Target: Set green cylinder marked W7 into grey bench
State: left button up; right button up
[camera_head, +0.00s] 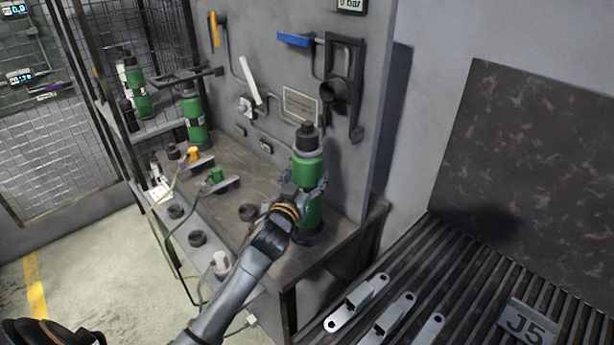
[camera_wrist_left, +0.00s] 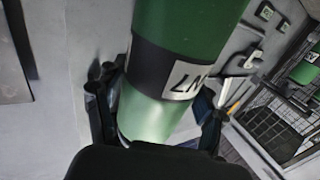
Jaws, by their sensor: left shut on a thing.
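The green cylinder (camera_head: 309,172) has a black neck and cap and stands nearly upright at the right end of the grey bench (camera_head: 262,190). Its lower end is at a dark round base (camera_head: 308,237) on the bench top; I cannot tell whether it is seated there. My left gripper (camera_head: 303,192) is shut around the cylinder's body from the front. In the left wrist view the cylinder (camera_wrist_left: 190,25) fills the space between the fingers. A white label (camera_wrist_left: 187,80) on its black band shows upside-down marks that read as W7. My right gripper is not in view.
More green cylinders (camera_head: 194,118) stand at the bench's left end and on a shelf. A blue-handled lever (camera_head: 294,40) and a dark bracket (camera_head: 343,85) are on the panel behind. Black round pieces (camera_head: 247,212) and hoses lie in front. Metal brackets (camera_head: 357,302) lie on the slatted surface at right.

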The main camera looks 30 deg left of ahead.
pick_arm(q)
jog(key=shift+r, duration=0.35)
jog(key=shift+f, duration=0.2)
jog(key=shift+f+b, duration=0.6)
jog(key=shift+f, duration=0.1)
jog(key=shift+f+b, duration=0.5)
jog(key=shift+f, duration=0.2)
jog(key=shift+f+b, duration=0.75)
jog(key=shift+f, duration=0.3)
jog(key=o, duration=1.9)
jog(key=shift+s, duration=0.1)
jog(key=shift+f, duration=0.15)
